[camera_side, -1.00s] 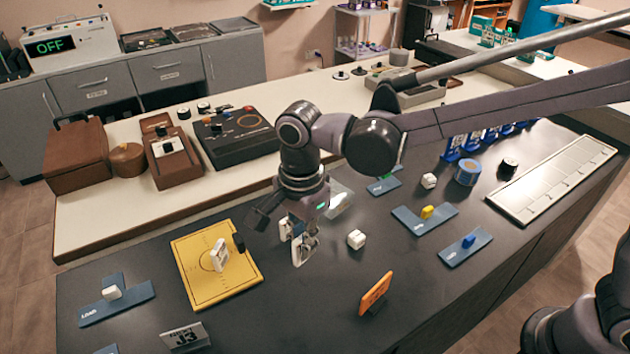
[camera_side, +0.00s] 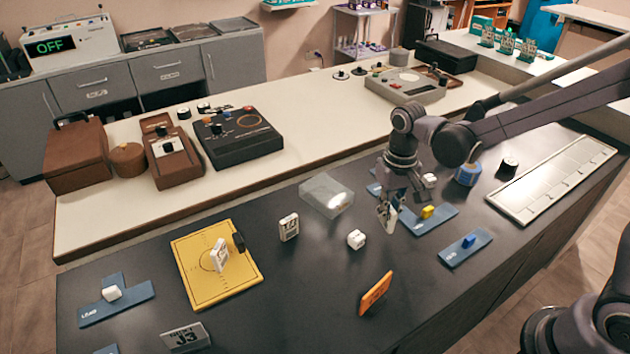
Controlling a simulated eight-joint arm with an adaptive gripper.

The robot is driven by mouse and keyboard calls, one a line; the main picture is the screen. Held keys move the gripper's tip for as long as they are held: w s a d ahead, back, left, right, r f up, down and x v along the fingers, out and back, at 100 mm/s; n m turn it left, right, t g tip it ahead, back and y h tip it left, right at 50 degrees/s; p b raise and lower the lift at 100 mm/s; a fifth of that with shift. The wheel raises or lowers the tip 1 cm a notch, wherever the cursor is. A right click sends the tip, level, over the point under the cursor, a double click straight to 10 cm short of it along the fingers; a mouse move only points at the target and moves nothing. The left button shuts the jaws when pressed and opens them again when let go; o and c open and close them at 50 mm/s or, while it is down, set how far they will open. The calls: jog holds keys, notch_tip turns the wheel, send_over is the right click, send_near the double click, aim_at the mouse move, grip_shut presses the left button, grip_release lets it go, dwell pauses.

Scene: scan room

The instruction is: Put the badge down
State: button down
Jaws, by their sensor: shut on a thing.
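My gripper (camera_side: 385,211) is over the right half of the dark bench, pointing down. It is shut on a small white piece (camera_side: 392,221), which looks like a badge and is partly hidden by the fingers. I cannot tell whether its lower edge touches the bench. A white badge (camera_side: 289,227) stands upright on the bench left of the gripper. Another white badge (camera_side: 219,256) stands on the yellow board (camera_side: 196,289), with a dark block (camera_side: 239,242) beside it.
Close right of my gripper is a blue marker with a yellow block (camera_side: 427,212). A white cube (camera_side: 356,239), a clear box (camera_side: 327,194) and an orange sign (camera_side: 376,293) stand near. A blue marker with a blue block (camera_side: 468,241) lies further right.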

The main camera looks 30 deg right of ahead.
jog(key=d+n, duration=0.1)
jog(key=s+d, duration=0.1)
jog(key=d, duration=0.1)
jog(key=d+f+n, duration=0.1)
jog(key=shift+s+d+n, duration=0.15)
jog(key=shift+n, duration=0.15)
jog(key=shift+d, duration=0.3)
jog(key=d+r, duration=0.1)
jog(key=d, duration=0.2)
jog(key=d+r, duration=0.1)
jog(key=d, duration=0.2)
jog(key=d+r, duration=0.1)
jog(key=d, duration=0.1)
jog(key=shift+d+r, duration=0.4)
jog(key=s+d+r, duration=0.2)
jog(key=d+r, duration=0.2)
jog(key=d, duration=0.4)
jog(key=w+a+f, duration=0.4)
jog(key=w+a, duration=0.1)
jog(key=w+a+f, duration=0.2)
jog(key=a, duration=0.1)
jog(key=shift+w+f, duration=0.2)
jog(key=shift+f, duration=0.15)
jog(key=shift+a+f, duration=0.1)
jog(key=shift+f, duration=1.95)
jog(key=shift+f, duration=0.15)
jog(key=c, duration=1.4)
grip_release()
